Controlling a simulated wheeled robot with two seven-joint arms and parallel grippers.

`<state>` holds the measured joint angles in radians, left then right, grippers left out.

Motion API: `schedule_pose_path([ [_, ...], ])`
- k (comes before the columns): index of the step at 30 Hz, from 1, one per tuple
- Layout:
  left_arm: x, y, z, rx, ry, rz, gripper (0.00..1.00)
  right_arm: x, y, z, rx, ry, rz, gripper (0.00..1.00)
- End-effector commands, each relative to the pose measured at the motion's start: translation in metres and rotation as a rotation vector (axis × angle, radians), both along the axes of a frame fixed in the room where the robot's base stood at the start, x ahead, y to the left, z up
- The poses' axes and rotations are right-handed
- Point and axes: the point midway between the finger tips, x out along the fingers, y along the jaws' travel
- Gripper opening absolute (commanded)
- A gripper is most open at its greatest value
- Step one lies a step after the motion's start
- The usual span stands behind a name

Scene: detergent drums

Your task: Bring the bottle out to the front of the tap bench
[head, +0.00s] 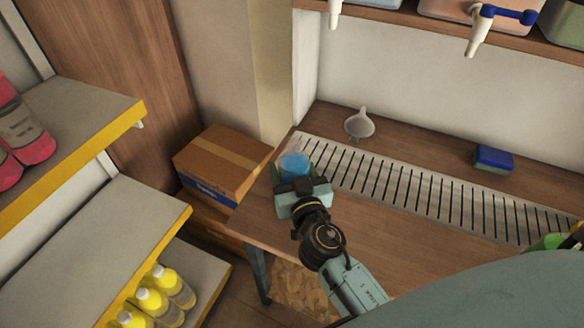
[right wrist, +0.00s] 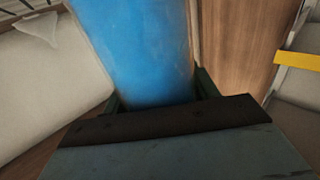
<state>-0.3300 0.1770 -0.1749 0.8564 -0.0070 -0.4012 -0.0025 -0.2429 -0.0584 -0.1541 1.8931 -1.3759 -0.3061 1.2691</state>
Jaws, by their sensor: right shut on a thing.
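The blue bottle (head: 294,163) is at the left end of the tap bench (head: 262,228), by the end of the slotted drip grate (head: 440,200). My right gripper (head: 302,190) is shut on it from the front side. In the right wrist view the blue bottle (right wrist: 140,50) stands between the two fingers of the right gripper (right wrist: 158,95); its lower part is hidden by the gripper. I cannot tell whether the bottle touches the bench. My left gripper is not in view.
A grey funnel (head: 359,124) and a blue sponge (head: 493,159) are at the back of the bench. Taps (head: 478,32) hang above. A cardboard box (head: 222,165) stands left of the bench. Yellow-edged shelves (head: 150,265) are at left. The bench front is mostly clear.

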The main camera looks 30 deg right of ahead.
Motion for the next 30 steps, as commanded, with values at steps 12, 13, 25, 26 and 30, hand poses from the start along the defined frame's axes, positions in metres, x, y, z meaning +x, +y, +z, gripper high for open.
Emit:
schedule_pose_path([
  [12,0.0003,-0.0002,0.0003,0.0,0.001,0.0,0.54,0.0004,-0.0001,0.0017,0.0,-0.003,0.0,0.15],
  [13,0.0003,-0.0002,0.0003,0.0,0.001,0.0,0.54,0.0004,-0.0001,0.0017,0.0,-0.003,0.0,0.15],
  [25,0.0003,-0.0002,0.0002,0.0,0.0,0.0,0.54,0.0001,-0.0001,0.0005,0.0,-0.001,0.0,0.84],
  [26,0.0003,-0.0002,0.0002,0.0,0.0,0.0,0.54,0.0001,-0.0001,0.0004,0.0,-0.001,0.0,0.84],
  [30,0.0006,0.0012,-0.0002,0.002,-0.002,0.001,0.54,-0.0009,0.0007,-0.0015,0.0,0.003,0.001,0.84],
])
